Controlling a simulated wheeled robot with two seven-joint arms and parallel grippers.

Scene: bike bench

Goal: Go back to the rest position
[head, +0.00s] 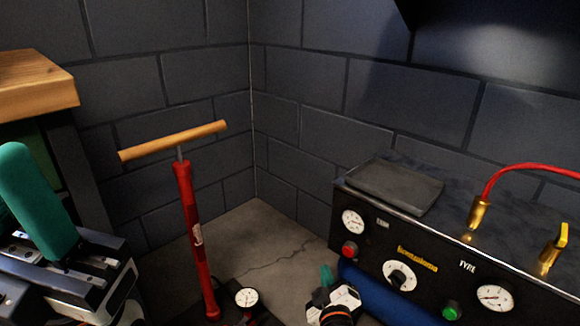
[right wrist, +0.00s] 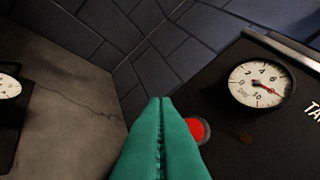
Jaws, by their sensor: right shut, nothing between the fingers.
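My right gripper (head: 326,274) is low in the middle of the head view, left of the compressor box's front panel. In the right wrist view its teal fingers (right wrist: 160,102) are pressed together with nothing between them. The red button (right wrist: 196,130) and a gauge (right wrist: 261,83) show to the right of and beyond the fingertips. I cannot tell whether the fingers touch the panel. My left gripper (head: 38,200) is at the left edge of the head view, its teal finger part pointing up. Whether its jaws are open cannot be seen.
The black compressor box (head: 470,245) with gauges, knob and red hose (head: 530,167) stands at the right. A red floor pump (head: 190,225) with a wooden handle stands between my grippers. A wooden bench top (head: 35,85) is at upper left. Bare floor (head: 265,235) lies between pump and box.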

